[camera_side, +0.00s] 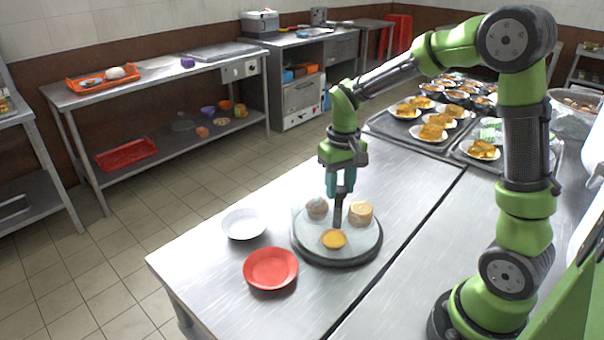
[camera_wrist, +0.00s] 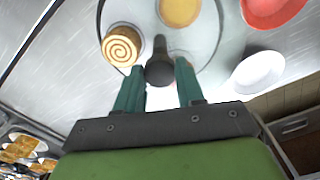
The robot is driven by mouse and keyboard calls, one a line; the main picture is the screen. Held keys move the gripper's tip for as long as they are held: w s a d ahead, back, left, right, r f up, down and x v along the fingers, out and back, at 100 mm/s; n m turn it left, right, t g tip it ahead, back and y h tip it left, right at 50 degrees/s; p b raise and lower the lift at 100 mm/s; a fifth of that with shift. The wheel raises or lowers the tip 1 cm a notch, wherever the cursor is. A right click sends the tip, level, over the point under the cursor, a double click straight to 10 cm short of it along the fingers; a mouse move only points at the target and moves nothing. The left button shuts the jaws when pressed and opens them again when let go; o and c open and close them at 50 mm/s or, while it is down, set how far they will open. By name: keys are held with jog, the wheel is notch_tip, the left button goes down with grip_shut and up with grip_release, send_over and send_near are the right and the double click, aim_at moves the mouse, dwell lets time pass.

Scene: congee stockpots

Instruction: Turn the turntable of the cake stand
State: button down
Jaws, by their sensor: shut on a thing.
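The cake stand's round turntable (camera_side: 368,246) sits on the steel table, a pale disc with a dark rim. It also shows in the wrist view (camera_wrist: 214,45). A dark upright handle (camera_side: 338,212) rises from it; its rounded end shows in the wrist view (camera_wrist: 160,68). My gripper (camera_side: 340,190) points down with its teal fingers around the handle's top, shut on it. On the disc are a swirl roll cake (camera_side: 361,214), a yellow-topped tart (camera_side: 333,239) and a brownish bun (camera_side: 317,207). In the wrist view a finger partly hides the bun.
A red plate (camera_side: 271,268) and a white bowl (camera_side: 243,224) stand left of the cake stand, close to it. Trays with plated food (camera_side: 432,132) lie behind to the right. The table's front left is clear.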

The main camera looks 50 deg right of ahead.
jog(key=shift+n, duration=3)
jog(key=shift+r+n, duration=0.1)
jog(key=shift+n, duration=9)
jog(key=c, duration=0.7)
grip_release()
